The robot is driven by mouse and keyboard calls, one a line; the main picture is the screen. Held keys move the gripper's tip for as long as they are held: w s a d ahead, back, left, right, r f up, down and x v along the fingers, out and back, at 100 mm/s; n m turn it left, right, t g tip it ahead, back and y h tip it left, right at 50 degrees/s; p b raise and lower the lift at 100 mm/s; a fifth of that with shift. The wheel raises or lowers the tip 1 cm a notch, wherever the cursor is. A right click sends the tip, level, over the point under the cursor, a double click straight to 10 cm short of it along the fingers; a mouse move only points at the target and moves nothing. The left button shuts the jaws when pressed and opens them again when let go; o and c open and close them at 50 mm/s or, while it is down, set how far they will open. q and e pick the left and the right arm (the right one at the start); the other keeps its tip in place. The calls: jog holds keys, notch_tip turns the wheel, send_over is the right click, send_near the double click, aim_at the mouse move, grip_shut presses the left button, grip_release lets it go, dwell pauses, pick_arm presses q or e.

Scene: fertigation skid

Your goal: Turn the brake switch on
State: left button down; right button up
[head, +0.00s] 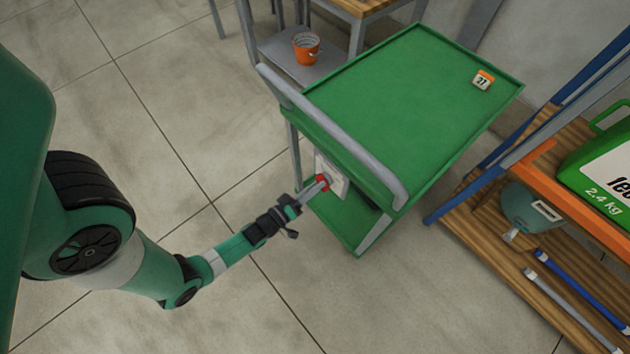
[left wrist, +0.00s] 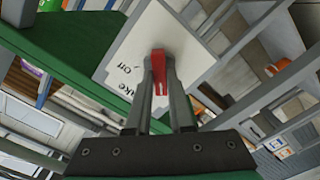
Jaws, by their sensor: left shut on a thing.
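The brake switch is a red lever (head: 323,181) on a pale panel (head: 333,172) at the handle end of a green cart (head: 410,110). In the left wrist view the red lever (left wrist: 159,62) stands between my fingertips, in front of the white panel (left wrist: 190,50). Printed words show on the panel, partly hidden by the fingers; "Off" can be read. My left gripper (head: 318,187) is shut on the red lever. The lever's exact setting is hard to tell. My right gripper is not in view.
The cart's grey handle (head: 335,135) runs just above the panel. A shelf rack (head: 490,215) with a green jug (head: 600,165) stands to the right. An orange bucket (head: 306,48) sits on a low shelf behind. The tiled floor at the left is clear.

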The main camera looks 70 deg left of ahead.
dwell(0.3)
pick_arm(q)
jog(key=c, duration=0.8)
grip_release()
